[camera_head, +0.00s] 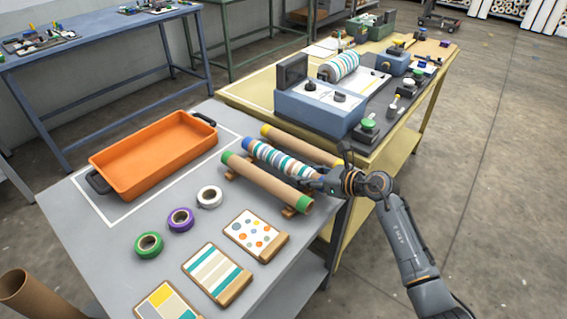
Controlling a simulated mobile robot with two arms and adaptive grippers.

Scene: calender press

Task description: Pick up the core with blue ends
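The core with blue ends (280,161) lies on a rack on the grey table, between two other cores. Its left end shows blue, and its middle is wrapped in a teal, white and brown striped sheet. My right gripper (331,172) is at its right end and hides that end. One dark finger stands up on the far side; the other is low near the core. I cannot tell whether the fingers touch or grip it. My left gripper is not in view.
A core with green ends (262,181) lies in front, and one with a yellow end (298,143) lies behind. An orange tray (152,160), tape rolls (180,219) and pattern boards (217,274) share the table. A blue press (318,108) stands on the yellow table behind.

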